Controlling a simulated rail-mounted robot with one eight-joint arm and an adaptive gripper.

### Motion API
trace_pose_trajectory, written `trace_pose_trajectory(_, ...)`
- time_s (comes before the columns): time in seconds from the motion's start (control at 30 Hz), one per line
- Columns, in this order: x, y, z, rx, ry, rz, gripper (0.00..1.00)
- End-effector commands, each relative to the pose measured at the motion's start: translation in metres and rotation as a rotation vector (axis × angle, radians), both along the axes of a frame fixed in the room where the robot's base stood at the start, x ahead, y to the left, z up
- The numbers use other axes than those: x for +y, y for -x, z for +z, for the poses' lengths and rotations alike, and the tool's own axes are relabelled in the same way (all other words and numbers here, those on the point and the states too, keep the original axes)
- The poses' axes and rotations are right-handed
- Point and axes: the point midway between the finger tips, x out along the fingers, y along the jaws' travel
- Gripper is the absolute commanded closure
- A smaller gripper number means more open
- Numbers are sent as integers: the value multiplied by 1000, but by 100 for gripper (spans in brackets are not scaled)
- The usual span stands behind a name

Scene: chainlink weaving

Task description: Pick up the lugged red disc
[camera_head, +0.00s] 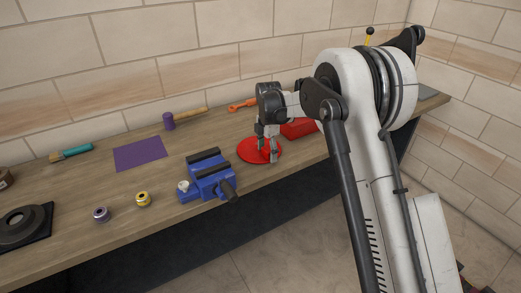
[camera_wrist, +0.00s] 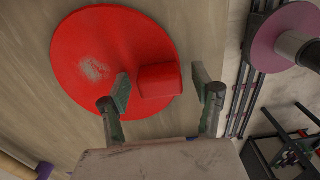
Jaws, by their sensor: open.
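The red disc (camera_head: 248,151) lies flat on the wooden bench, to the right of the blue vise. In the wrist view the disc (camera_wrist: 90,50) has a worn grey patch and a blocky red lug (camera_wrist: 158,82) near its rim. My gripper (camera_head: 267,152) points down over the disc and hides part of it in the head view. In the wrist view my gripper (camera_wrist: 166,92) is open, with one finger on each side of the lug. The left finger overlaps the disc and is close to the lug. A gap shows between the lug and the right finger.
A blue vise (camera_head: 212,183) stands close left of the disc, and a red box (camera_head: 298,129) close right. Behind are an orange tool (camera_head: 241,104) and a purple-headed mallet (camera_head: 169,121). A purple mat (camera_head: 140,153) lies left. The bench's front edge is near the disc.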

Motion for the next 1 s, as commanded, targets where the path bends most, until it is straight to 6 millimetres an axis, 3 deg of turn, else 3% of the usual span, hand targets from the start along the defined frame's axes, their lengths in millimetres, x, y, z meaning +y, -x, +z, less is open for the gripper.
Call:
trace_pose_trajectory(0.27, 0, 0, -3, 0, 0, 0, 39)
trace_pose_trajectory(0.7, 0, 0, -3, 0, 0, 0, 98)
trace_pose_trajectory(1.0, 0, 0, -2, 0, 0, 0, 100)
